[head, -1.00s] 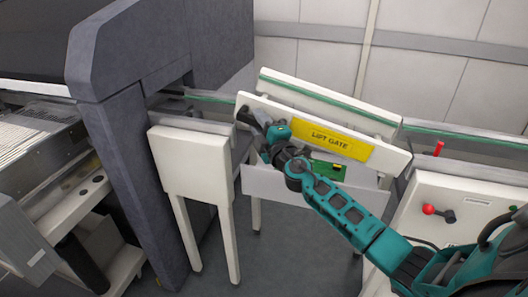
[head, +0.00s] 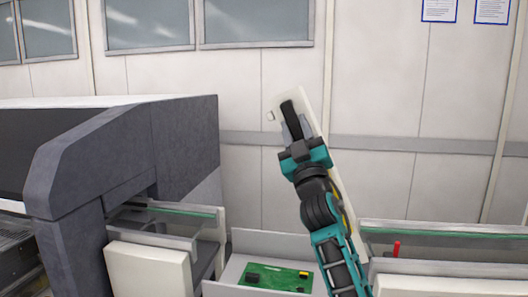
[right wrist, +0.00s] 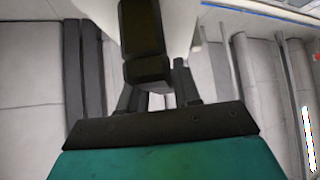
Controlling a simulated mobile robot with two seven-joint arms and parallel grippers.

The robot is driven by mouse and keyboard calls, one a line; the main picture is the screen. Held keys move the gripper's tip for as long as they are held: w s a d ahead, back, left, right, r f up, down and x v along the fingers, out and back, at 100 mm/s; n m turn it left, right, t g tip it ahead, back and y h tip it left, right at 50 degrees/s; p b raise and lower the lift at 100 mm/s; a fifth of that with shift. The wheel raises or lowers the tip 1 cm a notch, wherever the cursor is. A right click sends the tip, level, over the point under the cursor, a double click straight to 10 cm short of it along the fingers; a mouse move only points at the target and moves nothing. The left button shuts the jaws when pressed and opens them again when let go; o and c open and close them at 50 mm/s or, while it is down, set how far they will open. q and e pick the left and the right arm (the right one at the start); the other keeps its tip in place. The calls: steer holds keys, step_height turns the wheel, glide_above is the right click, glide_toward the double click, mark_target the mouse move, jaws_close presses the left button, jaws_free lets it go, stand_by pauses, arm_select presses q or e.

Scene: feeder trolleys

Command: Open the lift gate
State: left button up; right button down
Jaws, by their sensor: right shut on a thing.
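The lift gate (head: 309,104) is a long white panel raised steeply, its free end up and its lower end behind my right arm. Only a sliver of its yellow label shows beside the arm. My right gripper (head: 294,127) is shut on the black handle (head: 288,107) near the gate's upper end. In the right wrist view the handle (right wrist: 142,35) stands between the fingers against the white panel (right wrist: 92,8). My left gripper is not in view.
A green circuit board (head: 275,277) lies low in the opening below the gate. A dark grey machine (head: 130,150) stands left, with a glass-sided conveyor (head: 165,222) beside it. Another conveyor (head: 440,268) with a red knob (head: 396,248) is at right. A wall is behind.

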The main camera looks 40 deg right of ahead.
steer(key=s+d+r+m+g+h, duration=0.1)
steer(key=s+d+r+m+h, duration=0.2)
steer(key=s+d+m, duration=0.1)
steer(key=shift+s+d+g+h, duration=0.2)
steer(key=shift+s+g+h, duration=0.15)
steer(key=shift+s, duration=0.25)
steer(key=c, duration=0.9)
jaws_free()
steer(key=shift+m, duration=0.3)
steer(key=b+v, duration=0.3)
steer(key=v, duration=1)
steer(key=shift+w, duration=0.1)
